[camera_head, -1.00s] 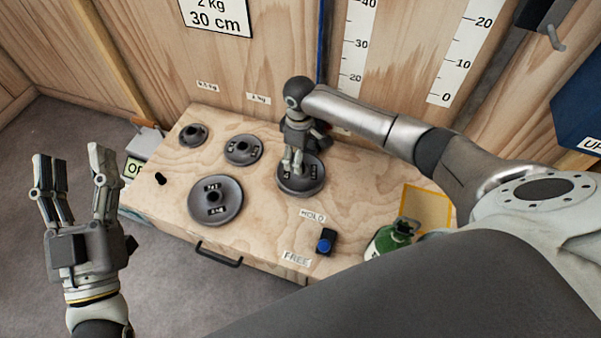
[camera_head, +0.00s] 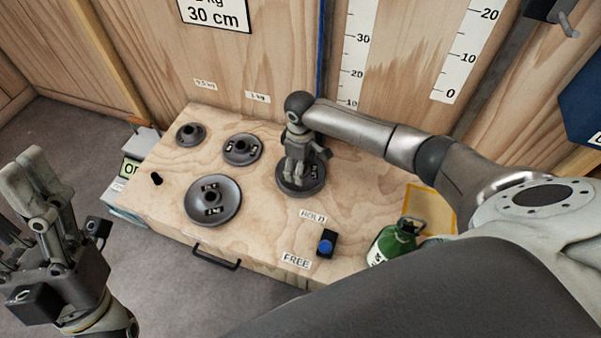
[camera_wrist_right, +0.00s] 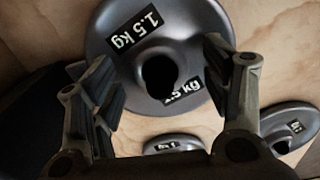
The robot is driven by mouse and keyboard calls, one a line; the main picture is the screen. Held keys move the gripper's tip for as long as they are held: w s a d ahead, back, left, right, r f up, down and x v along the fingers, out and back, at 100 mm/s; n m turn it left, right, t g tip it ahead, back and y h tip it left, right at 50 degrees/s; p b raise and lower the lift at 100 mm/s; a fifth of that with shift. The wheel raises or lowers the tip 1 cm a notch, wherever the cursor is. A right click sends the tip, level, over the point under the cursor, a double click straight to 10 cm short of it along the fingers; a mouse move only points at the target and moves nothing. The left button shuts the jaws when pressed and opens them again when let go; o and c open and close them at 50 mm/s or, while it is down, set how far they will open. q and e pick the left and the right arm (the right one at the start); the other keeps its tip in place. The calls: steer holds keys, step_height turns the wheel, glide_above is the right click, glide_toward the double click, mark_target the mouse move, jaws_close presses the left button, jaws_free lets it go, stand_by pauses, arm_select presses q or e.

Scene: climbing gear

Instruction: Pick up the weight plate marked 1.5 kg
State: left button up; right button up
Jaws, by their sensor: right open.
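The dark grey weight plate marked 1.5 kg (camera_head: 311,186) lies flat on the wooden top under my right gripper (camera_head: 297,178). I cannot tell whether the fingertips touch the plate. In the head view the gripper covers part of the plate. My left gripper (camera_head: 60,215) is empty and open at the left, off the wooden top.
A large plate (camera_head: 231,203), a middle plate (camera_head: 254,153) and a small plate (camera_head: 196,137) lie to the left. The wooden wall stands behind.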

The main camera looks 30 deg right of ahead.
steer(key=shift+f, duration=0.1)
jaws_close()
steer(key=shift+w, duration=0.15)
stand_by(0.6)
